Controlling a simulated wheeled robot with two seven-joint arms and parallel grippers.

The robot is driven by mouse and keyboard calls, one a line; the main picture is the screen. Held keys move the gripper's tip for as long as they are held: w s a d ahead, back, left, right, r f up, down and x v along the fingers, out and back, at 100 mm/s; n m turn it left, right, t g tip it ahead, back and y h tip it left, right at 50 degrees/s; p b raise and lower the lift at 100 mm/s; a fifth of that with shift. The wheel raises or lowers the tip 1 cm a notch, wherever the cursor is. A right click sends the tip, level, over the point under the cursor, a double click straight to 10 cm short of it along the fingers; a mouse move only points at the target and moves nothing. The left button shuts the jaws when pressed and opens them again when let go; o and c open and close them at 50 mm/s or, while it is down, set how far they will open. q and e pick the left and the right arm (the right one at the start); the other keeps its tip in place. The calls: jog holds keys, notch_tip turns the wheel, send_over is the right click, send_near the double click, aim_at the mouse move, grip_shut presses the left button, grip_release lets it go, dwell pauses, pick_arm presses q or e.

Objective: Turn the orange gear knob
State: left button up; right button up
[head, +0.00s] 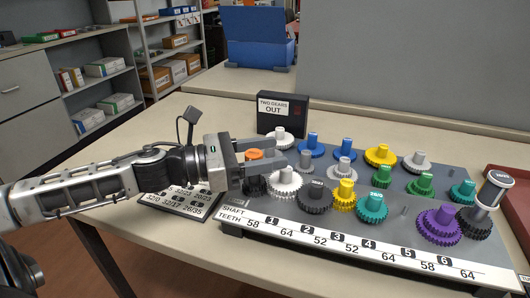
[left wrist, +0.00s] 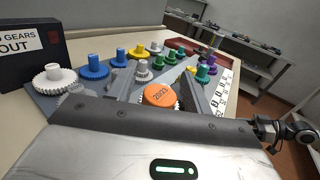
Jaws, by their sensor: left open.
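The orange gear knob (head: 255,154) sits at the left end of the grey gear board (head: 232,222), above a dark base. In the left wrist view the orange knob (left wrist: 160,95) shows a round top with dark digits, above a pale gear. My left gripper (head: 268,156) comes in from the left with its fingers on either side of the knob. In the left wrist view my left gripper (left wrist: 162,90) has its two fingers apart, with the knob between them. I cannot tell whether either finger touches it.
A black box (head: 283,113) labelled "TWO GEARS OUT" stands behind the board. White, blue, yellow, green and purple gears (head: 439,225) fill the board to the right. A dark number plate (head: 190,203) lies under my left wrist. A blue bin (head: 258,37) stands at the back.

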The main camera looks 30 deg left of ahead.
pick_arm(q)
jog(key=c, duration=1)
jog(key=shift+o, duration=0.2)
jog(key=shift+r+n+t+y+p, duration=0.1)
jog(key=shift+n+t+y+p, duration=0.3)
jog(key=shift+p, duration=0.05)
pick_arm(e)
jog(key=shift+r, duration=0.15)
